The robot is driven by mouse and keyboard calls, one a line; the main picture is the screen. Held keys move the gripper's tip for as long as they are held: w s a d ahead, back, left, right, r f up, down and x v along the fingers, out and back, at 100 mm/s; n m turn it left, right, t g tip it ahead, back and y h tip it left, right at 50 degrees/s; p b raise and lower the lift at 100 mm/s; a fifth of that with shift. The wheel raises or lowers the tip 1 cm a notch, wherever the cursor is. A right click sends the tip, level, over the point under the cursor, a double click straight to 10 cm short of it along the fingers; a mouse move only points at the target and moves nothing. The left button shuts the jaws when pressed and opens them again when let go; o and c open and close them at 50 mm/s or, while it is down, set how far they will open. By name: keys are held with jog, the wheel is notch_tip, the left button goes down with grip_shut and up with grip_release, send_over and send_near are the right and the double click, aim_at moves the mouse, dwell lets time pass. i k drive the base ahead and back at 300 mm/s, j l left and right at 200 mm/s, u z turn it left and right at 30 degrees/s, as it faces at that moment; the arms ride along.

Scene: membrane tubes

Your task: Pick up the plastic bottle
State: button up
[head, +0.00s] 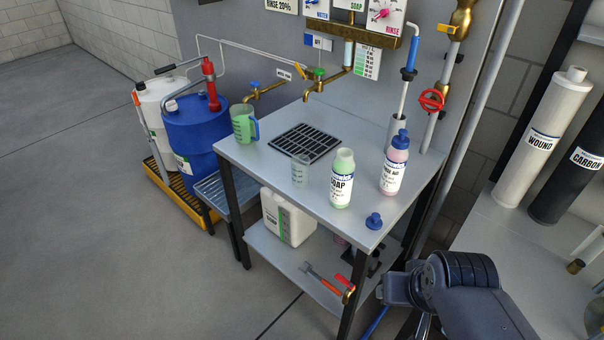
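Two plastic bottles stand upright on the grey metal table. The soap bottle (341,188) is open-topped, holds pale green liquid and has a white label reading SOAP. To its right is the rinse aid bottle (392,174), pink with a blue cap on. A loose blue cap (374,221) lies near the table's front right corner. Which bottle the task means cannot be told. My arm comes in at the bottom right, in front of and right of the table, apart from both bottles. My gripper's fingers do not show.
On the table (262,160) are a clear beaker (300,171), a green jug (242,127) and a black drain grate (307,143). Taps and pipes are above. The lower shelf holds a white canister (287,217) and tools. White and black filter cylinders stand at right.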

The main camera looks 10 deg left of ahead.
aim_at(344, 164)
jog(key=i+j+z, duration=0.2)
jog(key=z, duration=0.15)
jog(key=i+j+z, duration=0.15)
jog(key=z, duration=0.2)
jog(key=i+j+z, duration=0.1)
jog(key=j+z, duration=0.25)
